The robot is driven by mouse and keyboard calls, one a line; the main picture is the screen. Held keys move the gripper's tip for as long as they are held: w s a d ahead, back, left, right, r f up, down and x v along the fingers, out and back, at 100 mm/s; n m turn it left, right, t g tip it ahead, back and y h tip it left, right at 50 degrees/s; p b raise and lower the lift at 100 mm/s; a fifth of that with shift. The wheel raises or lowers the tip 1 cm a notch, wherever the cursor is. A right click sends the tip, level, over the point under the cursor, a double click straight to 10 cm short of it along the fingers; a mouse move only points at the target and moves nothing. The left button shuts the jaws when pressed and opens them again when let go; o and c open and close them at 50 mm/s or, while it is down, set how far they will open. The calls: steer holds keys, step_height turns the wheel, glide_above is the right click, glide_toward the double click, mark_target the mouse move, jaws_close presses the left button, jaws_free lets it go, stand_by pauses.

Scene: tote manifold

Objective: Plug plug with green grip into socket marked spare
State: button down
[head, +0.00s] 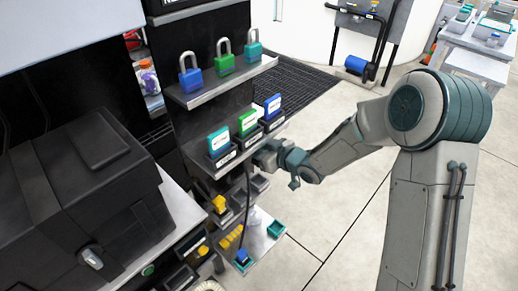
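My gripper (266,158) is at the right side of the rack, just below the shelf of label cards. Its fingertips are small and partly hidden against the dark rack, so I cannot tell whether it holds anything. A dark cable (247,195) hangs close below it, down towards a blue piece (242,257) on the lowest shelf. I cannot make out a plug with a green grip. No socket marked spare is readable; small dark sockets or bins (258,183) sit under the card shelf.
Padlocks in blue, green and teal (252,46) stand on the upper shelf (222,84). Teal, green and blue cards (247,122) stand below. The lowest shelf carries yellow pieces (232,237) and a teal tray (275,229). A black case (75,205) fills the left. Floor (330,215) right of the rack is clear.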

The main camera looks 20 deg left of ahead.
steer(key=shift+f+b, duration=4.15)
steer(key=shift+f, duration=1.1)
steer(key=c, duration=1.1)
jaws_free()
steer(key=shift+d, duration=0.1)
steer(key=p+v, duration=0.2)
steer(key=v, duration=1.1)
steer(key=shift+s+d+r, duration=0.1)
steer(key=shift+s+d, duration=0.05)
steer(key=shift+d, duration=0.2)
